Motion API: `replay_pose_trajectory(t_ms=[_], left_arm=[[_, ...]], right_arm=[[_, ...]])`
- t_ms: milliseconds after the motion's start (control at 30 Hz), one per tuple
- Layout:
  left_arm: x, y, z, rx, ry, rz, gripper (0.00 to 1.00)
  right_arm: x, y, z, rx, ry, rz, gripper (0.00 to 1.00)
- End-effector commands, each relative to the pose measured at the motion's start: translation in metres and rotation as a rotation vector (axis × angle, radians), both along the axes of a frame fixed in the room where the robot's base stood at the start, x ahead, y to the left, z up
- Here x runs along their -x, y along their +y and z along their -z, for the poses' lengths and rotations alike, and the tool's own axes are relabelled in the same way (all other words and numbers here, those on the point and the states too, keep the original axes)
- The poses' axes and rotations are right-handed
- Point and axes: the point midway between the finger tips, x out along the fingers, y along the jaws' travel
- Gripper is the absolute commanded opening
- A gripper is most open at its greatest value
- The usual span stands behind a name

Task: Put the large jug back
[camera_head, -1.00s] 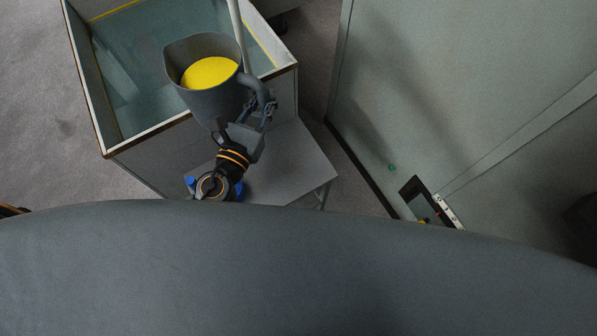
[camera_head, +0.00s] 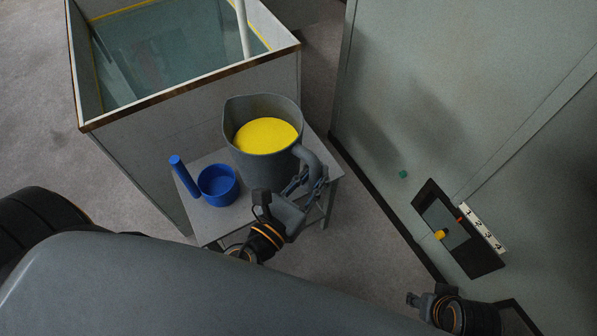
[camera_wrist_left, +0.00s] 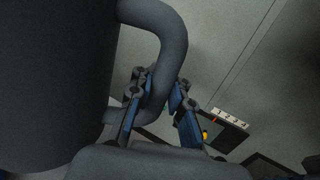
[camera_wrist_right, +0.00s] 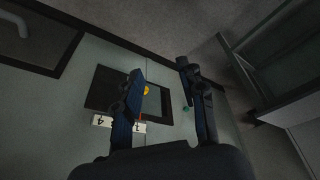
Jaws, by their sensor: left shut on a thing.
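My left gripper (camera_head: 305,182) is shut on the jug's handle, on the jug's right side. In the left wrist view the fingers (camera_wrist_left: 158,100) close around the lower handle, and the jug body (camera_wrist_left: 55,80) fills the left. My right gripper (camera_wrist_right: 160,85) is open and empty in the right wrist view; its arm shows at the lower right of the head view.
A blue dipper (camera_head: 217,186) with an upright handle stands on the table, left of the jug. The tank (camera_head: 190,92) stands behind, with a pale pole in it. A wall panel (camera_head: 458,228) with numbers and a yellow knob is at right.

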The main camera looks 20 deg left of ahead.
Motion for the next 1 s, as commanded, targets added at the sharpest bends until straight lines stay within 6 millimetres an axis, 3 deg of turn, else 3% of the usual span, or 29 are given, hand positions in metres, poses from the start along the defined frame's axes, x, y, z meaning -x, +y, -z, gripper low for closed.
replay_pose_trajectory(t_ms=[167,267,600,700,1000], left_arm=[[0.002,-0.001,0.010,0.000,-0.003,-0.002,0.00],[-0.007,0.001,0.014,-0.001,-0.004,-0.001,0.00],[-0.086,0.018,0.050,-0.001,-0.007,-0.002,0.00],[-0.103,0.021,0.078,0.000,-0.003,-0.002,0.00],[-0.122,0.026,0.096,0.001,-0.003,0.000,0.00]], right_arm=[[0.003,-0.001,-0.012,0.000,-0.012,0.001,0.40],[0.004,-0.001,-0.016,-0.001,-0.013,0.001,0.40],[0.012,-0.002,-0.038,-0.002,-0.027,0.003,0.40],[0.013,-0.002,-0.016,-0.001,-0.024,0.003,0.40],[-0.061,0.020,-0.041,-0.074,-0.375,-0.025,0.40]])
